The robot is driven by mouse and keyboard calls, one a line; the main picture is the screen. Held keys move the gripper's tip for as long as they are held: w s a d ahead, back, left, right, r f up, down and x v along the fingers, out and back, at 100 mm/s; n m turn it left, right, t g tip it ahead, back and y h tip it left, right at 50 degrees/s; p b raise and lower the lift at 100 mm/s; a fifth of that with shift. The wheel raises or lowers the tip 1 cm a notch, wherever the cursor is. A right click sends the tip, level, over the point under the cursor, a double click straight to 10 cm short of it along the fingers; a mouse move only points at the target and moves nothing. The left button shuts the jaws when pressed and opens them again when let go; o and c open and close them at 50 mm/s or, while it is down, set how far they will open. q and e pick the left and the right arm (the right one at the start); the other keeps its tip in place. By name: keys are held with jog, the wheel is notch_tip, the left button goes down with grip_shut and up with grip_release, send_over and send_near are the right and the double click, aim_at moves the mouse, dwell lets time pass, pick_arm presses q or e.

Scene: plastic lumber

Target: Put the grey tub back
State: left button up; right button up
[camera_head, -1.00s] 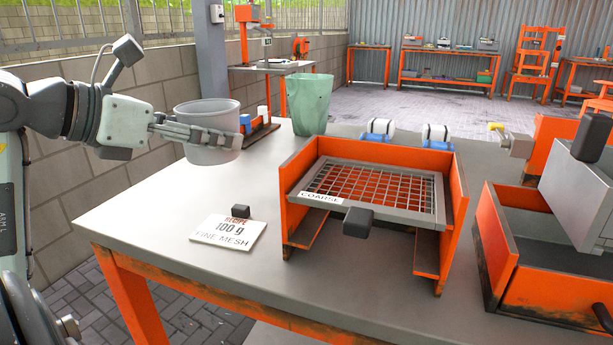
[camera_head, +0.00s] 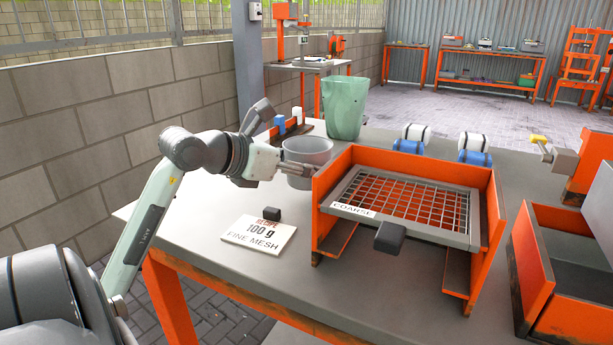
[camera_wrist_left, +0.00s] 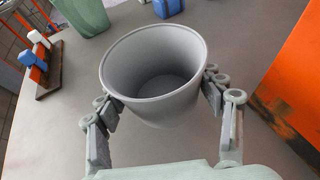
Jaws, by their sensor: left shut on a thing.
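The grey tub (camera_head: 308,148) is a round, tapered pot, upright just left of the orange sieve stand. My left gripper (camera_head: 292,169) is shut on the tub, one finger on each side of its wall. In the left wrist view the tub (camera_wrist_left: 152,72) looks empty, and the fingers of the left gripper (camera_wrist_left: 160,98) press on it from left and right. The tub is at or very near the tabletop; I cannot tell whether its base touches. My right gripper is not in view.
The orange stand (camera_head: 333,193) with a coarse mesh tray is close on the tub's right. A green bin (camera_head: 346,108) and a small rack with blue and white pieces (camera_head: 281,128) stand behind. A recipe card (camera_head: 259,236) lies in front. An orange box (camera_head: 533,270) is at right.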

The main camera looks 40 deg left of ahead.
pick_arm(q)
notch_tip(320, 180, down, 2)
jog(key=shift+f, duration=0.25)
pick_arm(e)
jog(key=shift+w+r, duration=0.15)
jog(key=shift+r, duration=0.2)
pick_arm(q)
jog(key=shift+f, duration=0.15)
jog(key=o, duration=1.2)
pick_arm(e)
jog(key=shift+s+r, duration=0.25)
